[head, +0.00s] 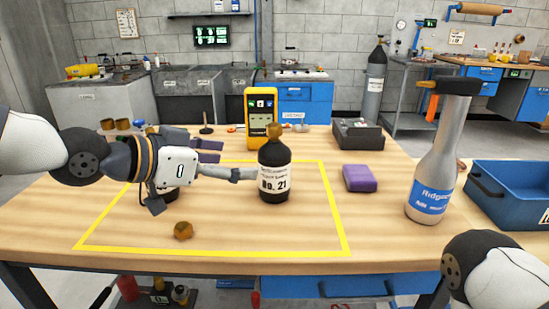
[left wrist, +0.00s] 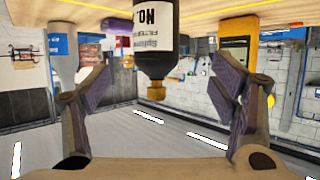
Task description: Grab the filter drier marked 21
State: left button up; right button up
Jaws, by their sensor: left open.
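The filter drier marked No. 21 (head: 274,178) is a black, bottle-like cylinder with a white label and a copper-coloured top. It stands upright inside the yellow outline on the table. My left gripper (head: 229,162) is open and empty to its left, with one finger close to its label side. In the left wrist view, which is upside down, the drier (left wrist: 153,40) shows ahead between the open fingers (left wrist: 165,85). I cannot tell whether a finger touches it. Another dark cylinder (head: 168,190) is mostly hidden behind my left gripper. My right gripper is out of view.
A small copper fitting (head: 183,230) lies at front left. A yellow meter (head: 261,115) stands behind the drier, a purple block (head: 360,178) right of it. A grey bottle (head: 436,160) and a blue tray (head: 510,196) are farther right. The front of the outlined area is mostly clear.

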aim_at(274, 164)
pick_arm(q)
jog(key=x, duration=0.5)
jog(key=b+x, duration=0.1)
jog(key=x, duration=0.5)
jog(key=shift+s+d+f, duration=0.1)
jog(key=shift+d+f, duration=0.15)
jog(key=shift+d, duration=0.15)
jog(key=shift+r, duration=0.1)
jog(key=shift+c, duration=0.6)
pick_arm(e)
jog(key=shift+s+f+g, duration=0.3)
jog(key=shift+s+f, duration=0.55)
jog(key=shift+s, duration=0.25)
pick_arm(q)
jog(key=shift+r, duration=0.1)
jog(key=c, duration=1.7)
